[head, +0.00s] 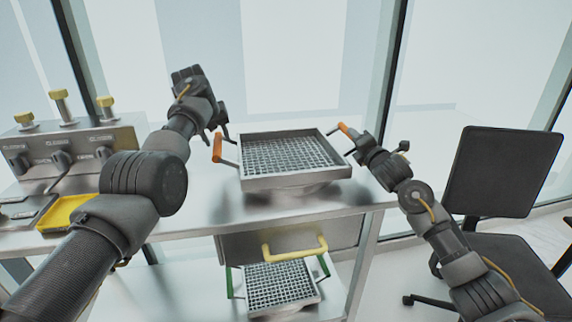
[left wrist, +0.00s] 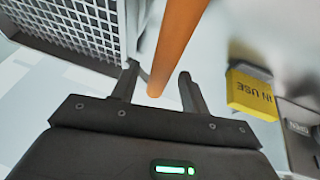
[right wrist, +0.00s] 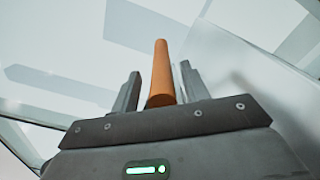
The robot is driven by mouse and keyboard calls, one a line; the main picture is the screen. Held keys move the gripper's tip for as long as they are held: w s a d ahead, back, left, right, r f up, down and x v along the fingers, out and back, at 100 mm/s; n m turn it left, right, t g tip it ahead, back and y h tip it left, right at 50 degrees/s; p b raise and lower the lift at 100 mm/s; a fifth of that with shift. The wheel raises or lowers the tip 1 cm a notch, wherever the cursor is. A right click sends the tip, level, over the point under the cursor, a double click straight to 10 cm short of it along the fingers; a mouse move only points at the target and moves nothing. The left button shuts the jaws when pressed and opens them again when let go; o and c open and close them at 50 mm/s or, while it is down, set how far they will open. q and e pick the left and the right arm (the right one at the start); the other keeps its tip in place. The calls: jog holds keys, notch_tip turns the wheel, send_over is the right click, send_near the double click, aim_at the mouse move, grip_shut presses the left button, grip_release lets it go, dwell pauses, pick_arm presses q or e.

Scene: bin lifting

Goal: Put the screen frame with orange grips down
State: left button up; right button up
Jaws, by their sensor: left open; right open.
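The screen frame with orange grips (head: 290,181) is a metal tray with a mesh bottom, on the upper white table on top of a round base. Its left orange grip (head: 217,148) is beside my left gripper (head: 218,130). In the left wrist view that grip (left wrist: 178,45) runs between the open fingers (left wrist: 158,88). Its right orange grip (head: 343,129) is beside my right gripper (head: 352,145). In the right wrist view that grip (right wrist: 161,75) stands between the open fingers (right wrist: 159,88). I cannot tell whether any finger touches a grip.
A second screen frame with green grips (head: 282,286) lies on the lower shelf under a drawer with a yellow handle (head: 294,250). A metal control box with yellow knobs (head: 75,150) and a yellow tray (head: 66,212) stand at left. A black chair (head: 503,170) is at right.

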pick_arm(q)
jog(key=shift+v, duration=1.9)
pick_arm(e)
jog(key=v, duration=1.2)
